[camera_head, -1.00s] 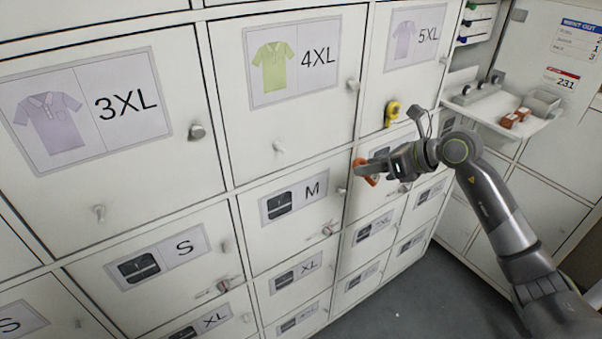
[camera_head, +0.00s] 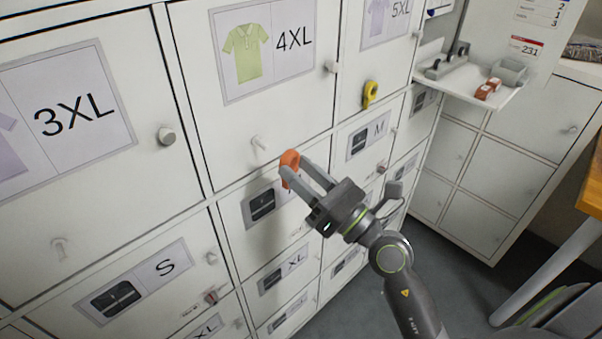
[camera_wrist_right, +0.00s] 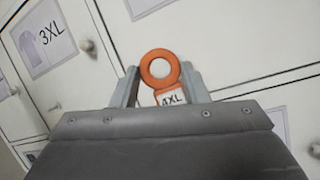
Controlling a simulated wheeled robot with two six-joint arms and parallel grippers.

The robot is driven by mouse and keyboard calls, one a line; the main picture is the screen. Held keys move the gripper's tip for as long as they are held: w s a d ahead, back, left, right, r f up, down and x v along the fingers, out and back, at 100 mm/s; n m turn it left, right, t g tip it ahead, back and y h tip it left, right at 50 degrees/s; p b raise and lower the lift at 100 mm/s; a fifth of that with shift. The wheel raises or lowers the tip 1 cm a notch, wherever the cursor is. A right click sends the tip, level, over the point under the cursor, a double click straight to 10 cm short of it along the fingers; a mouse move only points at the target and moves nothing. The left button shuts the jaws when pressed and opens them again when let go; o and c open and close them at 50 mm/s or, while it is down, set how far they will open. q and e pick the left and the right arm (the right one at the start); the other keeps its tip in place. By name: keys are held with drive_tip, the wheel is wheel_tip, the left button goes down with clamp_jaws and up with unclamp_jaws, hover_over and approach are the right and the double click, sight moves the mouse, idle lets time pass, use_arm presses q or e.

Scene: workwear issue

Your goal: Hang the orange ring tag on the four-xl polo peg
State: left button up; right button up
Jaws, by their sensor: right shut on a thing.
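The orange ring tag (camera_head: 289,159) is held between the fingertips of my right gripper (camera_head: 295,171), which is shut on it. In the right wrist view, the orange ring (camera_wrist_right: 146,68) stands upright between the fingers, its open hole showing, with a white 4XL label below it. The four-xl polo peg (camera_head: 258,143) is a small pale peg on the door below the 4XL green polo picture (camera_head: 242,52). The tag is right of and slightly below the peg, apart from it in the picture; the depth gap is unclear. My left gripper is not in view.
A yellow tag (camera_head: 370,94) hangs on the 5XL door. A round knob (camera_head: 166,136) is on the 3XL door, and an empty peg (camera_head: 59,246) is below its label. A shelf tray (camera_head: 458,82) with reddish-brown items juts out at upper right.

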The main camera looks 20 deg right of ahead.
sight(259, 145)
drive_tip(key=shift+w+a+f, duration=0.1)
drive_tip(key=shift+w+a, duration=0.1)
drive_tip(key=shift+w, duration=0.25)
drive_tip(key=shift+w+a+f, duration=0.1)
drive_tip(key=shift+w+a, duration=0.05)
drive_tip(key=shift+w, duration=0.25)
drive_tip(key=w, duration=0.2)
drive_tip(key=w+a+b, duration=0.1)
drive_tip(key=w, duration=0.1)
drive_tip(key=w+a+b, duration=0.1)
drive_tip(key=w, duration=0.1)
drive_tip(key=shift+a+f, duration=0.1)
drive_tip(key=shift+f, duration=0.25)
drive_tip(key=shift+w, duration=0.1)
drive_tip(key=o, duration=1)
drive_tip(key=shift+f, duration=0.1)
